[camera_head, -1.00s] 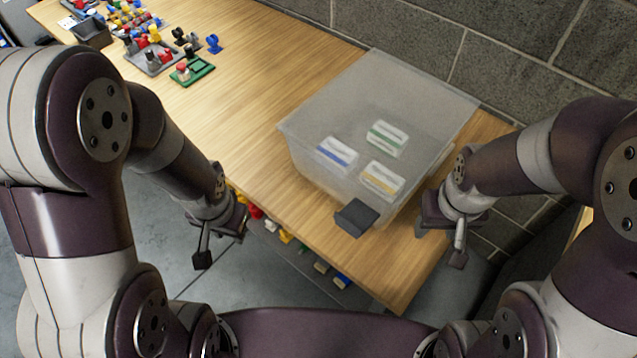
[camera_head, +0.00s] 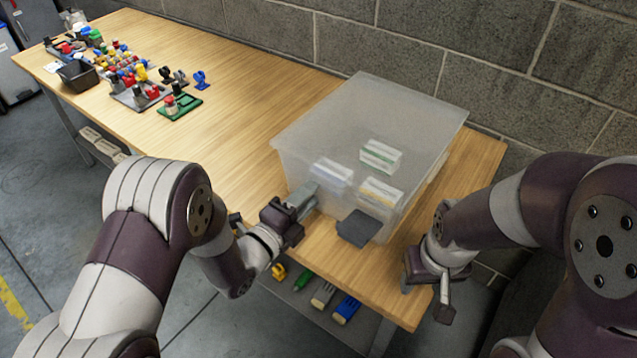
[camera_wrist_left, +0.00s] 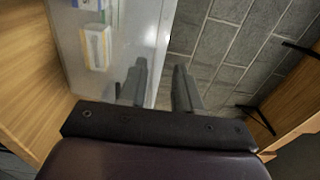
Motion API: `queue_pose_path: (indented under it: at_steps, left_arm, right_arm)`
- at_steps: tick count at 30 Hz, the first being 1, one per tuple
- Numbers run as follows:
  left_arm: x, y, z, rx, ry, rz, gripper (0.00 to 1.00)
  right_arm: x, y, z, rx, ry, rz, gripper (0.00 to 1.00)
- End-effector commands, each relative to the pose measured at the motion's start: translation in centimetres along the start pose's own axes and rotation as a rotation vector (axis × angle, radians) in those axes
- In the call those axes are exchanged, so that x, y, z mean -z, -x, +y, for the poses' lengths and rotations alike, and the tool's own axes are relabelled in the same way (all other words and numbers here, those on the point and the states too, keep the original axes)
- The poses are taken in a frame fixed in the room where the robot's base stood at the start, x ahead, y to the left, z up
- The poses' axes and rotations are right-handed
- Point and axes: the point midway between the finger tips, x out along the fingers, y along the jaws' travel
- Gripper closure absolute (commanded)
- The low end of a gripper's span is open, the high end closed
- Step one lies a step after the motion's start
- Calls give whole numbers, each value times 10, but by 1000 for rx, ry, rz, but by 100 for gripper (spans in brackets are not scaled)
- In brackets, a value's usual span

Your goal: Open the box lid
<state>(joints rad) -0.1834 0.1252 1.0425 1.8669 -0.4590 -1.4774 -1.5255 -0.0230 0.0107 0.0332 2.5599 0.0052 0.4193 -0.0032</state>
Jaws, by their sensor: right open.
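A translucent box (camera_head: 345,120) stands on the table with its lid (camera_head: 375,105) closed on top. Three small labelled cartons show through it, one with a green stripe (camera_head: 380,156). My left gripper (camera_head: 306,194) is at the front left of the box, its fingers close to the front wall. In the left wrist view its fingers (camera_wrist_left: 160,75) are apart, with the box edge (camera_wrist_left: 158,60) appearing between them; whether they touch it I cannot tell. My right gripper (camera_head: 427,298) is open and empty, low at the table's right front edge, apart from the box.
A dark grey block (camera_head: 358,229) sits at the table's front, against or near the box. Colourful small parts (camera_head: 130,75) and a black bin (camera_head: 78,74) lie at the far left. A block wall (camera_head: 480,70) stands behind. The table's middle (camera_head: 225,125) is clear.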

Motion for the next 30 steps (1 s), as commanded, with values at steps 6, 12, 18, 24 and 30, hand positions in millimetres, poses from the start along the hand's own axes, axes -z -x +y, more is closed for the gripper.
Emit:
queue_pose_path:
  at_steps: [6, 12, 18, 24, 30]
  left_arm:
    - [0, -37, 0, 0, 0, -1, 67]
    - [-1, -44, 1, -1, 1, -3, 67]
    - [-1, -44, 1, -1, 1, -3, 87]
    - [-1, -44, 1, -2, 1, -3, 100]
    - [-1, -44, 1, -2, 1, -3, 100]
  right_arm:
    - [0, 4, 0, 0, 0, 0, 51]
    - [0, 4, 0, 0, 0, 0, 51]
    - [0, 4, 0, 0, 0, 0, 51]
    - [0, 4, 0, 0, 0, 0, 51]
    - [0, 4, 0, 0, 0, 0, 51]
